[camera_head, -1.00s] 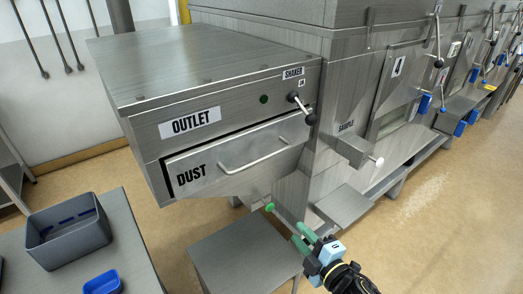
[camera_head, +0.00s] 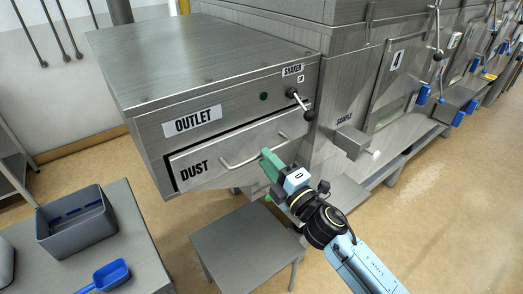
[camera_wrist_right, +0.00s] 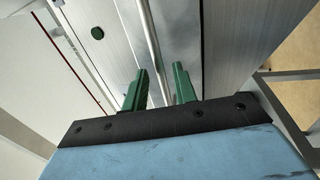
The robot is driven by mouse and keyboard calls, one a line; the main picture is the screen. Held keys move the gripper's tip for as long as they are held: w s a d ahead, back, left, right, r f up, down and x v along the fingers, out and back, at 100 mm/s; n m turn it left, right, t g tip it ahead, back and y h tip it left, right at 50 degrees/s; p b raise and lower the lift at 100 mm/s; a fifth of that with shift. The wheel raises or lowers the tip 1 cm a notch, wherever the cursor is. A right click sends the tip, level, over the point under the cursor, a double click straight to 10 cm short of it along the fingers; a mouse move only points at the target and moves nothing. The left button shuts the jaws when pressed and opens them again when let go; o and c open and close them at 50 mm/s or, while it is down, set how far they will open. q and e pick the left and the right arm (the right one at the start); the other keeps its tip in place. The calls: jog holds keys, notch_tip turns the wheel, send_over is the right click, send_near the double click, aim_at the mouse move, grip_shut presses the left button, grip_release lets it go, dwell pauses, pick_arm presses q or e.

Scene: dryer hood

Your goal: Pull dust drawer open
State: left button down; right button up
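The dust drawer (camera_head: 205,170) is a steel front marked DUST, below the OUTLET label on the steel housing. It sits in its opening, with a dark gap along its top and left edges. Its bar handle (camera_head: 240,161) runs across the front, partly hidden by my right gripper (camera_head: 268,163). In the right wrist view the two green fingers of my right gripper (camera_wrist_right: 161,88) are apart, and the light handle bar (camera_wrist_right: 150,40) runs between them. I see a gap beside the bar, so the fingers do not look closed on it. My left gripper is not in view.
A SHAKER lever with black knobs (camera_head: 300,103) sticks out above the drawer's right end. A steel table (camera_head: 245,245) stands below the drawer. A grey bin (camera_head: 75,225) and blue scoop (camera_head: 108,275) are on the left table. A SAMPLE box (camera_head: 354,141) juts out right.

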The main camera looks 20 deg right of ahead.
jog(key=shift+x, duration=1.5)
grip_shut()
